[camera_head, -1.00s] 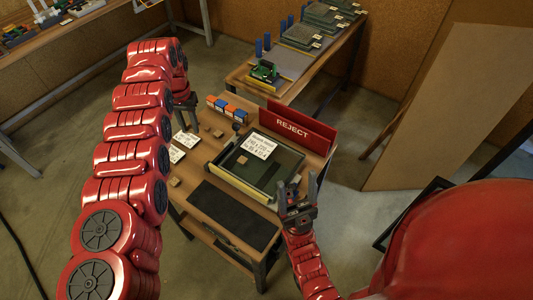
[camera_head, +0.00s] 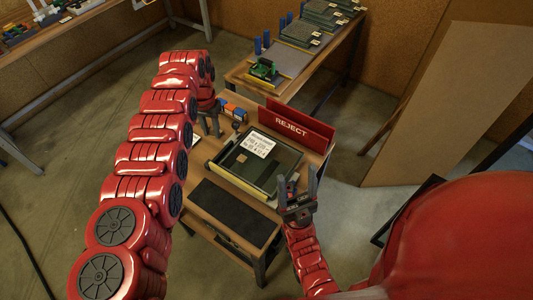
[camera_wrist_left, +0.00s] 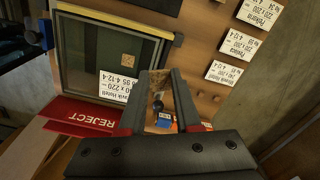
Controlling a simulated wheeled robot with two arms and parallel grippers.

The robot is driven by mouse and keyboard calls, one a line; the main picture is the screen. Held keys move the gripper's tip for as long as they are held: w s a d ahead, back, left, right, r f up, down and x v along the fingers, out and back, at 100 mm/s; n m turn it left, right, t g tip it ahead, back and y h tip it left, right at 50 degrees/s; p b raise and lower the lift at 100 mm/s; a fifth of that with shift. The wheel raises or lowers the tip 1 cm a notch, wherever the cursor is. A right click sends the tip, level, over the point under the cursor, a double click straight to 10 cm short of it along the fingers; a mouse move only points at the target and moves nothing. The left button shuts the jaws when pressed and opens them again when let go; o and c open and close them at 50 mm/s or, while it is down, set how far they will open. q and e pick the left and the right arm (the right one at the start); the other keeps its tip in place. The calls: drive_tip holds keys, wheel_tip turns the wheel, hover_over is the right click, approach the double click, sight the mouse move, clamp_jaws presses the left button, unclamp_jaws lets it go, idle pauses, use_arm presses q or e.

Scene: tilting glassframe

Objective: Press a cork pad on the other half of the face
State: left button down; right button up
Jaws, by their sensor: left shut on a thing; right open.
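The framed glass pane (camera_head: 270,176) lies on the table, and one cork pad (camera_head: 241,158) sits on its face near a white label. The same pane (camera_wrist_left: 95,50) and pad (camera_wrist_left: 128,60) show in the left wrist view. My left gripper (camera_head: 210,127) is above the table just left of the frame. In the left wrist view its fingers (camera_wrist_left: 162,78) are shut on a small cork pad (camera_wrist_left: 159,84), beside the frame's edge. My right gripper (camera_head: 298,188) is open and empty at the frame's front right corner.
A red REJECT board (camera_head: 297,127) stands behind the frame. Blue and orange blocks (camera_head: 235,112) sit at the table's back left. A dark mat (camera_head: 233,212) lies in front. White label cards (camera_wrist_left: 229,73) line the tabletop.

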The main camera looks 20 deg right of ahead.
use_arm(q)
drive_tip(key=shift+d+r, duration=0.1)
drive_tip(key=shift+d, duration=0.25)
drive_tip(key=s+d+f+m+p, duration=0.2)
drive_tip(key=s+d+f+p, duration=0.1)
drive_tip(key=s+d, duration=0.2)
drive_tip(key=s+d+f+m+p, duration=0.2)
drive_tip(key=s+d+p, duration=0.1)
drive_tip(key=s+d, duration=0.3)
drive_tip(key=d, duration=0.2)
drive_tip(key=shift+d+f, duration=0.35)
drive_tip(key=shift+f, duration=0.05)
idle(0.6)
drive_tip(key=shift+a+p, duration=0.1)
drive_tip(key=shift+p, duration=0.2)
